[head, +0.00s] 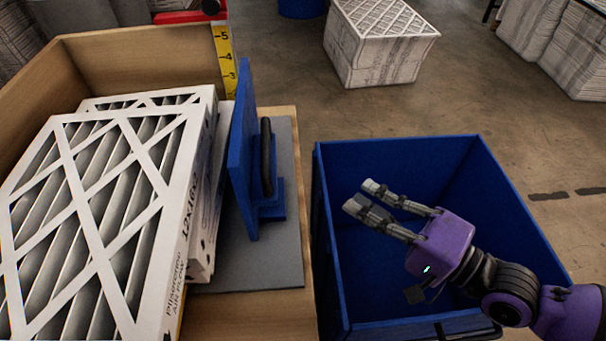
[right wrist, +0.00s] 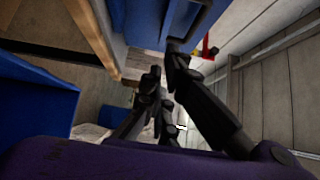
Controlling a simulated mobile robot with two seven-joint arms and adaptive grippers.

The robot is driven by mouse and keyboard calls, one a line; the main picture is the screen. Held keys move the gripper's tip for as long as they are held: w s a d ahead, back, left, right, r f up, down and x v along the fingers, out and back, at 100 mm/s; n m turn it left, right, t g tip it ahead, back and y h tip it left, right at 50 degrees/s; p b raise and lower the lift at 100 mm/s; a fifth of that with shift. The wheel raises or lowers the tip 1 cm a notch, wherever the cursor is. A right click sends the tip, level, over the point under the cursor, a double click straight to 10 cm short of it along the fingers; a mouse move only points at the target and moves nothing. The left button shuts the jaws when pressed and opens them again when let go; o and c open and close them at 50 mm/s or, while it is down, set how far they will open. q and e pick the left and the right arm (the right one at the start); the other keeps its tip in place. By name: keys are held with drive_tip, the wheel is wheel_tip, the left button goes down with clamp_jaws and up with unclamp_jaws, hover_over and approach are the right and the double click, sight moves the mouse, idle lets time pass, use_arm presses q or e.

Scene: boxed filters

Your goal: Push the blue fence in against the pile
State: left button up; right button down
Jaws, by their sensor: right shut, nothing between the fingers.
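The blue fence (head: 243,150) stands upright on a grey plate (head: 280,250) on the wooden bench, with a black handle (head: 267,157) on its right face. The pile of white-framed pleated filters (head: 70,210) lies just left of it. The fence's lower front end looks close to the pile, but I cannot tell if they touch. My right gripper (head: 365,198) is shut and empty, right of the fence and apart from it, in front of the blue bin. In the right wrist view its fingers (right wrist: 165,85) point toward a blue part, probably the fence (right wrist: 140,20). My left gripper is out of view.
An open blue bin (head: 400,150) stands on the floor right of the bench, behind my right gripper. The bench has a wooden back wall (head: 145,60) and a yellow scale (head: 226,65). A wrapped filter stack (head: 375,55) stands farther back on open floor.

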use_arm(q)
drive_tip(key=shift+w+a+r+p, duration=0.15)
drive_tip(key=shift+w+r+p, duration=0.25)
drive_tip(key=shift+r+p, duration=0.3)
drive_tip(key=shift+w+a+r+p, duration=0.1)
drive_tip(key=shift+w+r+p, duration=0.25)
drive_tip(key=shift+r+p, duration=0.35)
use_arm(e)
drive_tip(key=w+a, duration=0.5)
drive_tip(key=a, duration=0.4)
drive_tip(key=shift+w+a, duration=0.35)
